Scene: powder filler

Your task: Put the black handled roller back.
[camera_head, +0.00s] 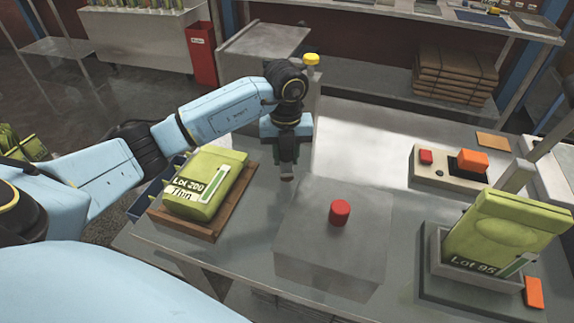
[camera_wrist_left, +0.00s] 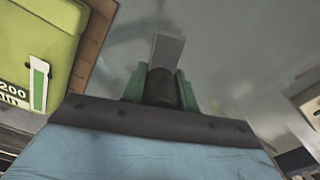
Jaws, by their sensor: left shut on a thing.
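My left gripper (camera_head: 287,172) points down over the table, between the wooden tray and the metal box. In the left wrist view its green fingers (camera_wrist_left: 160,88) are shut on the black handle (camera_wrist_left: 161,92) of the roller. A flat grey part (camera_wrist_left: 167,50) extends beyond the handle. In the head view the roller is mostly hidden by the gripper. I cannot tell whether it touches the table. My right gripper is not in view.
A green bag marked Lot 200 (camera_head: 205,182) lies in the wooden tray (camera_head: 212,228) at left. A grey box (camera_head: 325,255) with a red knob (camera_head: 340,212) stands in front. Another bag (camera_head: 505,230) and a control box (camera_head: 450,170) stand at right. The table's middle back is clear.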

